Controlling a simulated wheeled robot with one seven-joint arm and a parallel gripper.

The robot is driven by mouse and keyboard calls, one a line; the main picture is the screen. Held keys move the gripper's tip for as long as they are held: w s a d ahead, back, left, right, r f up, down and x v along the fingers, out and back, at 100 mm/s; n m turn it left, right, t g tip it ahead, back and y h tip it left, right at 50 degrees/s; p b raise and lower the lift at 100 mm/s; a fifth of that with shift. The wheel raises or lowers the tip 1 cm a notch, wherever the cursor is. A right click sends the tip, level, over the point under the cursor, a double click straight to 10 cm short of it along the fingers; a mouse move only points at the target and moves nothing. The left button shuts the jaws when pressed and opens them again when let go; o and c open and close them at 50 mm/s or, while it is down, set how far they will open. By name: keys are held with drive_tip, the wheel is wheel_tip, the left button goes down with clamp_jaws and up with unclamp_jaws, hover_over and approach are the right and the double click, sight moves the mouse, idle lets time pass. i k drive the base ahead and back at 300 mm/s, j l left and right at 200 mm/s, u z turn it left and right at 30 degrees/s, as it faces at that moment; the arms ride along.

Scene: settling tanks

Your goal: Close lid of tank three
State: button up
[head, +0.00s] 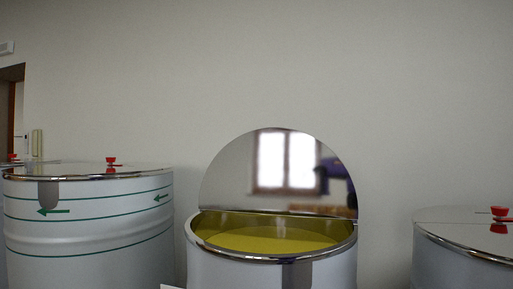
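A steel tank (205,270) stands in the middle of the head view, with yellow-green liquid (265,240) inside. Its half-round shiny lid (230,180) stands raised at the back of the rim and reflects a window. The front half of the tank's top is open. No number shows on it, so I cannot tell from a label whether it is tank three. My gripper is not in view.
A closed steel tank (90,225) with green lines and a red knob (111,160) stands at left. Another closed tank (450,265) with red knobs stands at right. A plain wall (320,60) is behind. A doorway shows at far left.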

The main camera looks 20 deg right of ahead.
sight(281, 171)
drive_tip(key=i+j, duration=0.2)
drive_tip(key=j, duration=0.15)
drive_tip(key=i+j+z, duration=0.1)
drive_tip(key=j, duration=0.3)
drive_tip(key=i+j, duration=0.25)
drive_tip(key=i+j+z, duration=0.1)
drive_tip(key=j, duration=0.4)
drive_tip(key=i+j, duration=0.2)
drive_tip(key=j, duration=0.2)
drive_tip(key=i+j+z, duration=0.1)
drive_tip(key=j, duration=0.3)
drive_tip(key=i, duration=0.1)
